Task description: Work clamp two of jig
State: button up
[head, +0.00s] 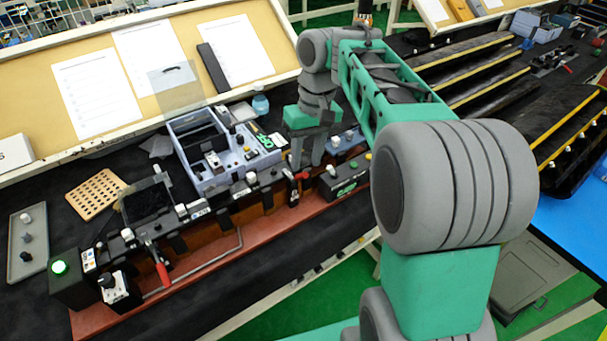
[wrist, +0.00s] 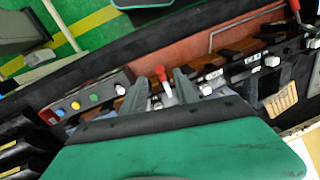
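The jig is a long red-brown base (head: 100,322) with black blocks and clamps along it. One clamp with a red handle (head: 302,176) is at its right part; the handle also shows in the wrist view (wrist: 160,73). Another red-handled clamp (head: 162,274) is at the left part, its handle sloping toward the front edge. No readable label tells which is clamp two. My gripper (head: 306,166) points down at the right clamp. In the wrist view my gripper (wrist: 161,75) has its fingers apart, with the red handle appearing between them and a gap either side. Contact cannot be told.
A button box (wrist: 95,98) stands beside the right clamp. A blue-grey tray (head: 183,145) is behind the jig. A perforated tan board (head: 96,195) lies behind. Black mat shows in front.

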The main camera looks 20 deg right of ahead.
aim_at(304, 176)
jog(key=f, duration=0.6)
jog(key=shift+a, duration=0.35)
jog(key=shift+c, duration=0.6)
grip_shut()
